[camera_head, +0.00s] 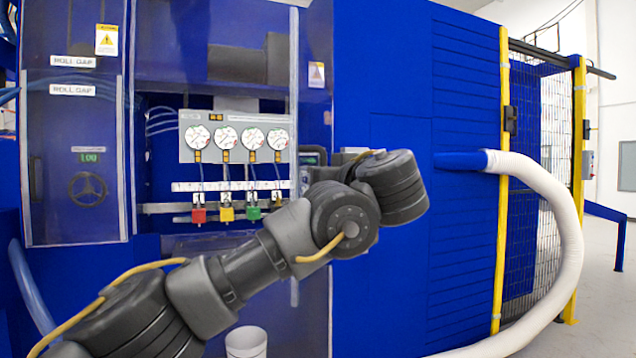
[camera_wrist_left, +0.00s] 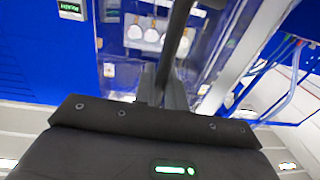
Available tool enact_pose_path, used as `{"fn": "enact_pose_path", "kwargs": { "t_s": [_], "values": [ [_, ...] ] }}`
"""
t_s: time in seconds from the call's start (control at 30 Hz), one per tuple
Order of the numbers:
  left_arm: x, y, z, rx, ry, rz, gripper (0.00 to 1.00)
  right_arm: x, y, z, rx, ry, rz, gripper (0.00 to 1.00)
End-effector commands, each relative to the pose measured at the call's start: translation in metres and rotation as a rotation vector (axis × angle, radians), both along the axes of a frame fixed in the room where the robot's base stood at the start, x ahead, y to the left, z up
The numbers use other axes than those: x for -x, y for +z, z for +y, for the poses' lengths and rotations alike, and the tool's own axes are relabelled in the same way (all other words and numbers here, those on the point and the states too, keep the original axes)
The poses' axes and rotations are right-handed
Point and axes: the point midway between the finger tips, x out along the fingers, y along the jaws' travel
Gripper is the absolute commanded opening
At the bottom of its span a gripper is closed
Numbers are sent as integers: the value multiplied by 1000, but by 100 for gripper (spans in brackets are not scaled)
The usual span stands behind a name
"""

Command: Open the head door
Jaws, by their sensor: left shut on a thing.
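The head door looks like the clear panel with a pale metal edge (camera_head: 294,60) in the middle of the blue machine; gauges show through it. In the head view my left arm crosses in front of its lower part, and the wrist hides the gripper and any handle. In the left wrist view my left gripper (camera_wrist_left: 163,88) is shut on a dark bar (camera_wrist_left: 180,30), seemingly the door handle. Clear panelling with pale edges shows behind the bar. I cannot tell whether the door is ajar. My right gripper is in neither view.
Four-dial gauge panel (camera_head: 235,137) and coloured valves (camera_head: 226,214) sit inside the machine. A second clear panel with "ROLL GAP" labels (camera_head: 73,62) is at left. A white hose (camera_head: 570,220) and yellow-posted mesh fence (camera_head: 540,170) stand at right. A white bucket (camera_head: 246,342) is below.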

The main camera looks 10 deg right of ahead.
Motion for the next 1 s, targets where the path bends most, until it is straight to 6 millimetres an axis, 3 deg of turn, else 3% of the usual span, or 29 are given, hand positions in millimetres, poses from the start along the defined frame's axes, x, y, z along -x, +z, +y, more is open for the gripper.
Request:
{"fn": "enact_pose_path", "kwargs": {
  "t_s": [0.5,0.53,0.67,1.0],
  "values": [
    [-3,0,-2,0,17,0,0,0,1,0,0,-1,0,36],
    [-3,0,-2,0,17,1,14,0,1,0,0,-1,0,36],
    [-3,0,-3,0,17,1,29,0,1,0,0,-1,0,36],
    [1,-1,-5,0,15,0,29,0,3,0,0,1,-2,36]
  ]
}}
